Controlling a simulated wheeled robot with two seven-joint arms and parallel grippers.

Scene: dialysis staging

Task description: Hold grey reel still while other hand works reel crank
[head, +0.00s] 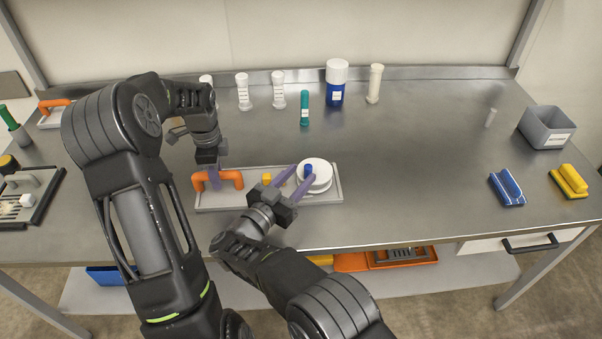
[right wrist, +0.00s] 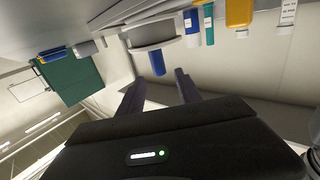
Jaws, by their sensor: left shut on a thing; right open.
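The reel is a white-grey disc (head: 318,181) on the right end of a pale grey base plate (head: 240,202). A blue crank knob (head: 308,169) stands up from the disc. An orange handle (head: 234,180) is on the plate's left end. My left gripper (head: 207,179) is shut on the orange handle. My right gripper (head: 302,174) is open, its fingers reaching to the knob. In the right wrist view the knob (right wrist: 157,64) lies ahead of and between the fingertips (right wrist: 156,76), with the reel (right wrist: 153,36) behind it; contact cannot be told.
A small yellow block (head: 266,178) sits on the plate between handle and reel. A teal tube (head: 304,108), blue bottle (head: 335,92) and white tubes stand behind. A grey bin (head: 546,127) and blue (head: 507,188) and yellow (head: 568,181) holders are at right. The table's middle right is clear.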

